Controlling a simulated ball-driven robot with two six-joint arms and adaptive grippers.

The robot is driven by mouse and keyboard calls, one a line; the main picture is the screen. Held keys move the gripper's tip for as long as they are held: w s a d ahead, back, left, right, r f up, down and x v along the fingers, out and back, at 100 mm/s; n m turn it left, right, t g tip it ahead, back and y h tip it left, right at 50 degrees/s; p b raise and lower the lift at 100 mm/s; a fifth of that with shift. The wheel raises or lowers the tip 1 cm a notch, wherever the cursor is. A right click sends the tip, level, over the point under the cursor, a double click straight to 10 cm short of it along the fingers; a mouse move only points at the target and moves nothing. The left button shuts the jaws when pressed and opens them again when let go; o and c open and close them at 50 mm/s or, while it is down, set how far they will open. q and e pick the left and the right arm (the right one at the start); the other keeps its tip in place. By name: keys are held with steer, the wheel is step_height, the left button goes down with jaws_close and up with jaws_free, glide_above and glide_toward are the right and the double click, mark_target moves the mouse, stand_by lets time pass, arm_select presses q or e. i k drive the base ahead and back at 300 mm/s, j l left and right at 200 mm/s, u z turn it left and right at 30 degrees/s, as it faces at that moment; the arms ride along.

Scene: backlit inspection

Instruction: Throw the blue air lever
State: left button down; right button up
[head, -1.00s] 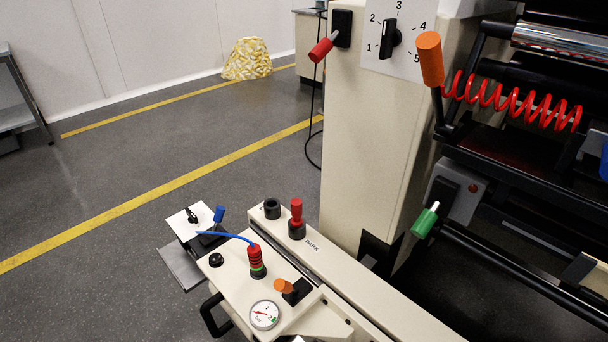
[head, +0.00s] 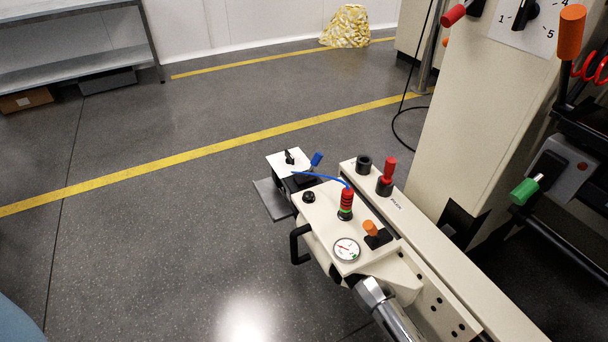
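The blue air lever (head: 317,159) stands on a small box with a white top plate (head: 283,161) at the far end of the machine's low beam, tilted up to the right. A small black knob (head: 289,156) sits on the same plate. A blue hose (head: 318,175) runs from beside the lever to a red ribbed fitting (head: 347,200). Neither of my grippers is in view.
The beige panel carries a gauge (head: 346,249), an orange lever (head: 370,228) and a black side handle (head: 296,244). A red-handled lever (head: 389,170) stands on the beam. The beige column (head: 485,120) rises at right. Grey floor (head: 160,250) is clear at left.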

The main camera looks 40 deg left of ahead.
mark_target(317, 158)
steer(key=k+u, duration=0.1)
steer(key=u, duration=0.35)
steer(key=k+u, duration=0.1)
steer(key=u, duration=0.35)
steer(key=k+j+u, duration=0.1)
steer(key=u, duration=0.35)
